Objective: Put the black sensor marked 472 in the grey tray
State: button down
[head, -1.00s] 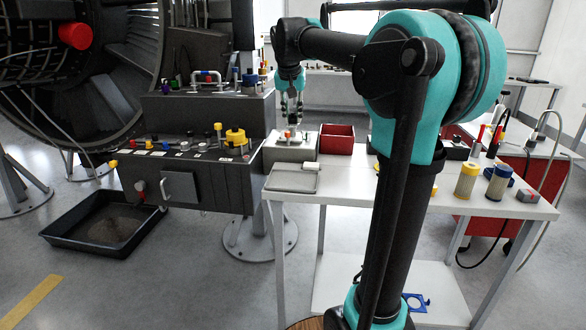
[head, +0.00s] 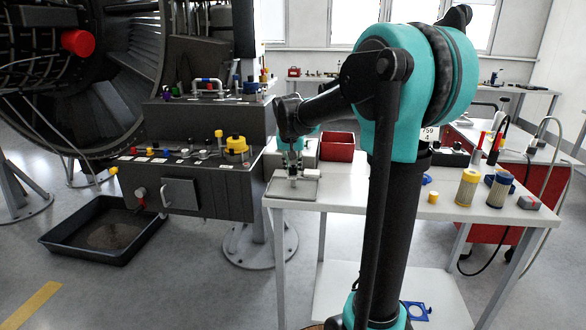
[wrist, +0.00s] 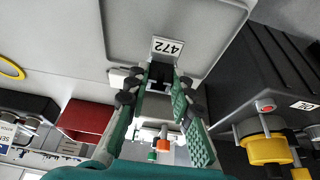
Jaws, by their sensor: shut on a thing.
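The black sensor (wrist: 160,74) with a white 472 label (wrist: 167,46) is between my gripper's fingers in the wrist view. My gripper (wrist: 158,88) is shut on it. The grey tray (wrist: 215,18) lies beyond the sensor in the wrist view. In the head view my gripper (head: 293,170) points down over the back part of the grey tray (head: 290,194), at the table's left end. The sensor is small there, and I cannot tell whether it touches the tray floor.
A red bin (head: 337,147) stands behind the tray, beside a light grey fixture (head: 304,150). A dark panel with a yellow knob (head: 236,145) is close on the left. Filters (head: 467,188) stand at the table's right. The table centre (head: 345,190) is clear.

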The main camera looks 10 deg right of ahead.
jog(key=shift+f, duration=0.25)
jog(key=c, duration=1.3)
grip_release()
jog(key=v, duration=1.2)
jog(key=s+d+f+n, duration=0.1)
jog(key=s+f, duration=0.7)
jog(key=f, duration=0.1)
jog(key=s+d+f+n+y, duration=0.1)
jog(key=s+d+f, duration=0.1)
jog(key=s+f, duration=0.7)
jog(key=s+d+f+n, duration=0.1)
jog(key=s+d+f, duration=0.1)
jog(key=s+f, duration=0.7)
jog(key=shift+s+d+f+n, duration=0.1)
jog(key=shift+f+n, duration=0.05)
jog(key=shift+f, duration=0.35)
jog(key=shift+s+d+f+n, duration=0.1)
jog(key=shift+f+n, duration=0.05)
jog(key=shift+f, duration=0.35)
